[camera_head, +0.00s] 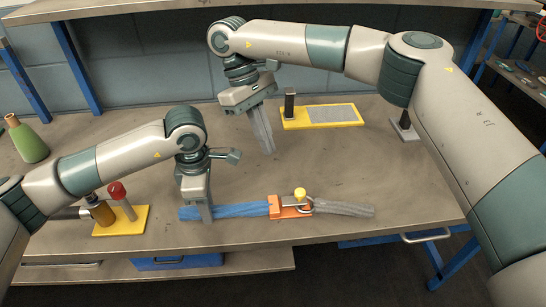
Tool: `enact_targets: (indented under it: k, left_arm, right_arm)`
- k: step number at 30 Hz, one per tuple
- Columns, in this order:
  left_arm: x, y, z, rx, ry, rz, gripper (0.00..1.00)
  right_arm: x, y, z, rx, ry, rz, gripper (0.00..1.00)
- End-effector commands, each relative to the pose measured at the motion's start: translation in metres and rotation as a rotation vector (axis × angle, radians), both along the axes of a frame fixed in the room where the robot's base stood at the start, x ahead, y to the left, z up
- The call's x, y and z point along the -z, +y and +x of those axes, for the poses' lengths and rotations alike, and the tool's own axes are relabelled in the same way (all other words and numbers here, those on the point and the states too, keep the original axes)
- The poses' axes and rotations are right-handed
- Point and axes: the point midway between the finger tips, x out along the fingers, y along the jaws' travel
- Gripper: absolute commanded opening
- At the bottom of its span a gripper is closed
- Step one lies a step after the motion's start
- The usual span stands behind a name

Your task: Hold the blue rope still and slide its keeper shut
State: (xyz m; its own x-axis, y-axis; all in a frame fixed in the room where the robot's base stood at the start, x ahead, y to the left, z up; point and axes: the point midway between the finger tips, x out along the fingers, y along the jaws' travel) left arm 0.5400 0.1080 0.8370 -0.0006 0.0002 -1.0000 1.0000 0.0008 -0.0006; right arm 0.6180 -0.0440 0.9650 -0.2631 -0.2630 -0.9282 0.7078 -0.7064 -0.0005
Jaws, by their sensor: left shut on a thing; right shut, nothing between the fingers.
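The blue rope (240,210) lies along the front of the workbench, with an orange keeper (285,207) at its right end. The keeper has a yellow knob (300,194) on top and a metal ring at its right side. A grey rope (345,208) runs on from the ring to the right. My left gripper (207,213) points down and is shut on the blue rope, left of the keeper. My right gripper (267,148) is shut and empty, above the bench behind the keeper and apart from it.
A yellow plate with a grey pad (333,114) and dark post lies at the back. A yellow base (138,222) with a red-knobbed lever (117,191) stands at left. A green bottle (28,140) is at far left. The bench (400,180) is clear right of centre.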

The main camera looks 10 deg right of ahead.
Motion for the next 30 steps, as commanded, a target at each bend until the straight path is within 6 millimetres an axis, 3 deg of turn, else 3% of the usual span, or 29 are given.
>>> enact_targets:
  k: [6,19,20,22,30]
  left_arm:
    - [0.0,0.0,0.0,0.0,0.0,0.0,0.01]
    - [0.0,0.0,0.0,0.0,0.0,0.0,0.01]
    - [0.0,0.0,0.0,0.0,0.0,0.0,0.29]
    - [0.0,0.0,0.0,0.0,0.0,-0.001,0.46]
    - [0.0,0.0,0.0,0.0,0.0,0.0,0.46]
  right_arm:
    - [-0.016,0.004,0.005,0.001,0.0,0.0,0.0]
    - [-0.018,0.005,0.005,0.001,0.0,0.0,0.0]
    - [-0.018,0.005,0.005,0.001,0.0,0.0,0.0]
    - [-0.018,0.005,0.005,0.001,0.0,0.0,0.0]
    - [-0.017,0.005,0.005,0.001,0.0,0.0,0.0]
